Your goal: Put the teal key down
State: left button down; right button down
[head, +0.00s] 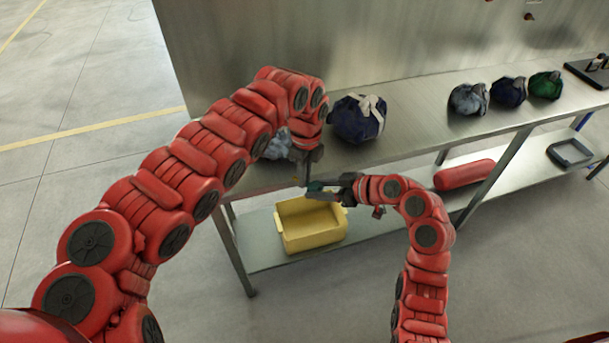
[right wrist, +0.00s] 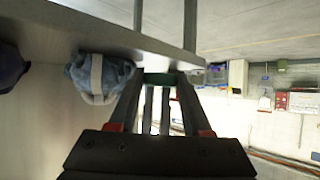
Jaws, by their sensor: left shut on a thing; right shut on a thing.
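The teal key (head: 315,186) is a small teal piece in front of the worktable's front edge. It also shows between my right fingertips in the right wrist view (right wrist: 160,79). My right gripper (head: 322,191) is shut on it from the right. My left gripper (head: 305,182) reaches down from above and is shut at the same spot. It seems to hold the teal key too, but the contact is too small to make out. Most of the key is hidden by the fingers.
A light blue bag (head: 277,147) sits behind my left gripper, a navy bag (head: 354,121) beside it. A yellow bin (head: 311,240) and red roll (head: 465,174) are on the lower shelf. The tabletop's middle is clear.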

jog(key=shift+c, duration=1.3)
grip_release()
